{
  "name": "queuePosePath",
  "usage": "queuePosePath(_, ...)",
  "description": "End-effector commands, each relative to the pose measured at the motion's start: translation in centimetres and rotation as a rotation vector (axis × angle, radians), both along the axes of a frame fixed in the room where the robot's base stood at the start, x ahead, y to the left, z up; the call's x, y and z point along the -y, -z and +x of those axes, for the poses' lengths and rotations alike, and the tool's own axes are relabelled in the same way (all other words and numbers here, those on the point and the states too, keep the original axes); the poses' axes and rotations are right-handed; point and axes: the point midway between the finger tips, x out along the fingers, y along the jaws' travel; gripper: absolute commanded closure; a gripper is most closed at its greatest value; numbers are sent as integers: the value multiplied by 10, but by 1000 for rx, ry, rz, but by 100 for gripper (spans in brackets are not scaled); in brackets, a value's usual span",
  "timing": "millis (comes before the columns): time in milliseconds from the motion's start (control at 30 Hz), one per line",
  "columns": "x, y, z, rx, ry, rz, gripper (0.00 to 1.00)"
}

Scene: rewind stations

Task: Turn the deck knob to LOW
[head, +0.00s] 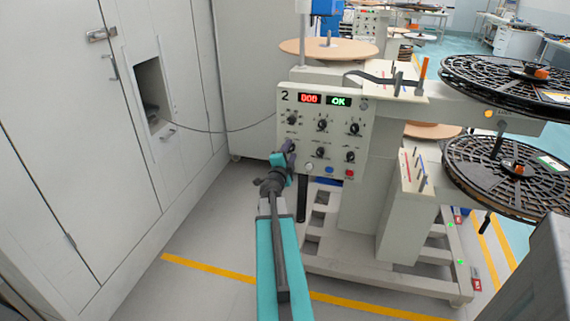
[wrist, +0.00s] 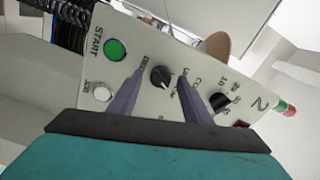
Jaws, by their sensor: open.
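In the wrist view, a black knob (wrist: 160,77) with a pale pointer mark sits on the cream control panel (wrist: 150,45). My gripper (wrist: 162,72) is open, with one finger on each side of this knob. I cannot tell whether the fingers touch it. The labels around it are too small to read surely, so I cannot confirm that it is the deck knob. In the head view, my gripper (head: 289,148) is at the panel's lower left and hides the knob there. The panel (head: 338,138) faces me, marked 2.
A second black knob (wrist: 220,100) lies right of the fingers, and a green START button (wrist: 115,48) and a white JOG button (wrist: 102,92) lie left. More knobs (head: 322,124) are close on the panel. A cable hangs from the cabinet (head: 130,180) at left. Black reels (head: 505,175) stand right.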

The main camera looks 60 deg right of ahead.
Motion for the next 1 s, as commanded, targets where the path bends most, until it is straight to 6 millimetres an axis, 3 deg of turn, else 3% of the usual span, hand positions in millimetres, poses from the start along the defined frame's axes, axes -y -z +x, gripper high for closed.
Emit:
queuePosePath(900,-79,0,-26,0,-1,0,55)
queuePosePath(1000,-79,-3,-26,-1,2,1,55)
